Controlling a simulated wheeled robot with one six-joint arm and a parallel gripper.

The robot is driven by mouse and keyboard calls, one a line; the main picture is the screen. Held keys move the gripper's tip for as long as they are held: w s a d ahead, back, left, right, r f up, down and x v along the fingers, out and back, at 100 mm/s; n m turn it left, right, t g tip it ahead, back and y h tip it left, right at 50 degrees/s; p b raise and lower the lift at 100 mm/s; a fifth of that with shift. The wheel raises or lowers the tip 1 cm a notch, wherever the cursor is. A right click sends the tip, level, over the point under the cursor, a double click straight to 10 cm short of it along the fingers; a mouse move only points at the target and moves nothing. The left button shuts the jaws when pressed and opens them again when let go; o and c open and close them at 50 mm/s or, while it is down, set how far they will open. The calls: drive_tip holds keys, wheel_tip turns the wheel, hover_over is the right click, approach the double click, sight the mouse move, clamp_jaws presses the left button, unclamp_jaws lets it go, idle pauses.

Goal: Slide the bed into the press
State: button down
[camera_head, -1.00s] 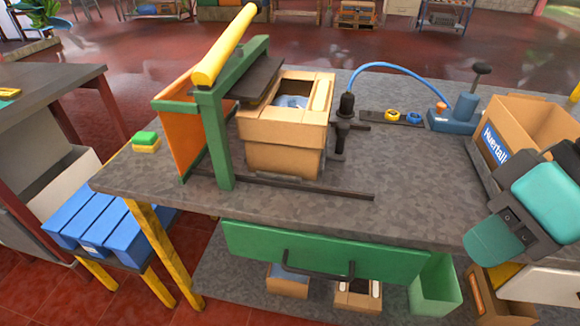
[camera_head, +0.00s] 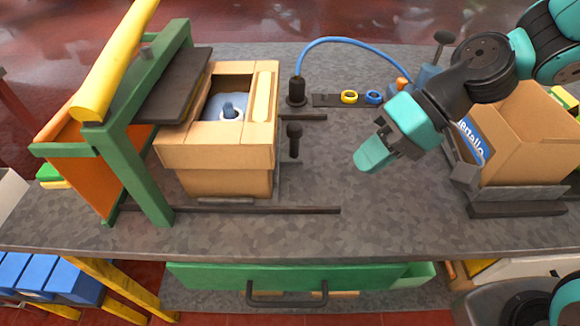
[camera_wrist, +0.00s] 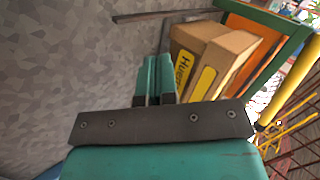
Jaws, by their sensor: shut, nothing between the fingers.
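The press has a green frame (camera_head: 154,190), a yellow lever (camera_head: 115,65), a dark plate (camera_head: 176,90) and an orange panel (camera_head: 85,165). The bed, a grey plate (camera_head: 240,201) on dark rails (camera_head: 270,210), carries an open cardboard box (camera_head: 222,182). The box's left edge is by the dark plate; most of it lies outside the frame. A black upright handle (camera_head: 294,140) stands at the bed's right. My gripper (camera_head: 366,163) is shut and empty, right of the handle and apart from it.
A second cardboard box (camera_head: 530,140) stands at the right on a dark support. A blue hose (camera_head: 350,42) arches behind, near yellow and blue rings (camera_head: 349,97). A green drawer (camera_head: 290,277) is below the tabletop. The tabletop between handle and gripper is clear.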

drive_tip(key=w+f+m+t+y, duration=0.1)
drive_tip(key=w+f+m, duration=0.1)
drive_tip(key=w+d+f+m+y, duration=0.1)
drive_tip(key=w+f+m+y, duration=0.1)
drive_tip(key=w+f, duration=0.1)
drive_tip(key=shift+w+d+f+t+y, duration=0.2)
drive_tip(key=shift+f+t+y, duration=0.1)
drive_tip(key=shift+t, duration=0.1)
drive_tip(key=b, duration=0.4)
approach(278, 179)
drive_tip(key=f, duration=0.2)
drive_tip(key=a+f, duration=0.1)
drive_tip(key=f, duration=0.1)
drive_tip(key=shift+w+a+f, duration=0.1)
drive_tip(key=shift+w+f, duration=0.05)
drive_tip(key=shift+w, duration=0.1)
drive_tip(key=a, duration=0.3)
drive_tip(key=shift+a, duration=0.4)
drive_tip(key=shift+w+a, duration=0.15)
drive_tip(key=shift+a, duration=0.45)
